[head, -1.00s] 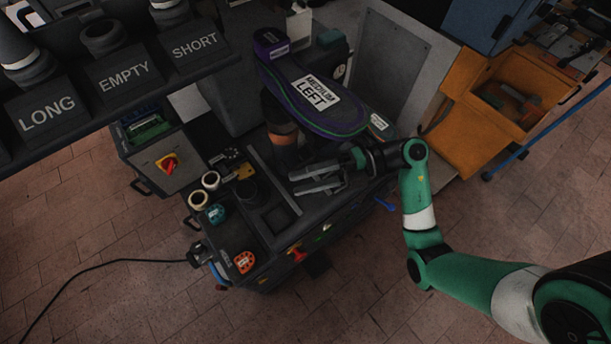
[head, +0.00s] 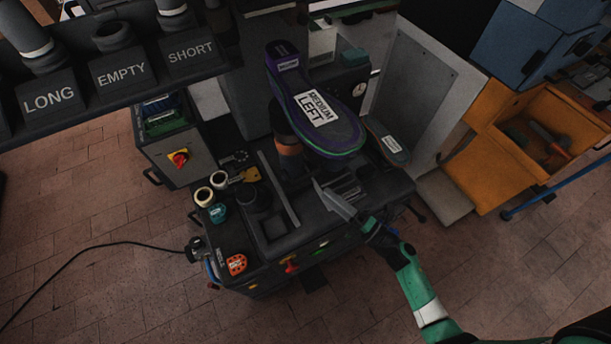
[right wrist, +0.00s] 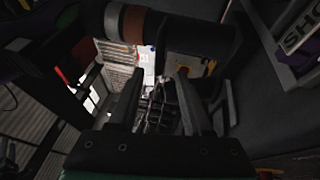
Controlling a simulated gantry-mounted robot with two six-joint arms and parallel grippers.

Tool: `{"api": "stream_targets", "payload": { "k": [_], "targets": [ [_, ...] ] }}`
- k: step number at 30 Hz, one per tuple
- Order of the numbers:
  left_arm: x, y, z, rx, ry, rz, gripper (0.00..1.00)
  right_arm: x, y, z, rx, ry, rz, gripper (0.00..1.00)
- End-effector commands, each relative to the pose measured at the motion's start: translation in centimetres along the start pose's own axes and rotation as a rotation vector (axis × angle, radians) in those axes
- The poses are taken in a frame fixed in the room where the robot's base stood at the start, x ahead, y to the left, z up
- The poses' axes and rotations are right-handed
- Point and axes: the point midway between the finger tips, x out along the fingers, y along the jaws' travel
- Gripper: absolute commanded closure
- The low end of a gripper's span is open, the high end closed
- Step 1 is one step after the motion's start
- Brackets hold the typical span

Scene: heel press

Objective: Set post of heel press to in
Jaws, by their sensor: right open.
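The heel press is a dark machine with a black post (head: 290,168) that has a copper-orange band, standing under a purple-and-green sole labelled MEDIUM LEFT (head: 318,108). The banded post also shows at the top of the right wrist view (right wrist: 132,22). My right gripper (head: 328,198) is just right of the post's foot, over the machine's dark top, apart from the post. Its two fingers stand apart in the right wrist view (right wrist: 158,100) with nothing gripped between them. My left gripper is not in view.
A rack labelled LONG, EMPTY and SHORT (head: 120,75) crosses the upper left. Tape rolls (head: 204,196) and a square recess (head: 275,228) lie left of the gripper. A smaller sole (head: 391,144) is to the right. An orange cabinet (head: 490,165) stands farther right.

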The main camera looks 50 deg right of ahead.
Motion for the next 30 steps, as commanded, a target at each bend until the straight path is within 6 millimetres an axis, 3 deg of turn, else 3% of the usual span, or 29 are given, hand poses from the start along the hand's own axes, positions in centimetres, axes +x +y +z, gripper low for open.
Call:
{"api": "stream_targets", "payload": {
  "k": [6, 12, 23, 30],
  "targets": [
    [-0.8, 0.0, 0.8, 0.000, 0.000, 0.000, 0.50, 5.1, -0.1, -0.1, -0.002, 0.006, 0.004, 0.50],
    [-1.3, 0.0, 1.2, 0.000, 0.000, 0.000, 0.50, 8.4, 0.0, -0.1, -0.001, 0.004, 0.003, 0.50],
    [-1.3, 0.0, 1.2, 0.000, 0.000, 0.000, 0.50, 9.4, 0.1, -0.1, 0.000, 0.002, 0.001, 0.50],
    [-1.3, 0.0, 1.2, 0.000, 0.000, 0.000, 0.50, 9.3, 0.1, -0.1, 0.000, 0.002, 0.001, 0.92]
  ]
}}
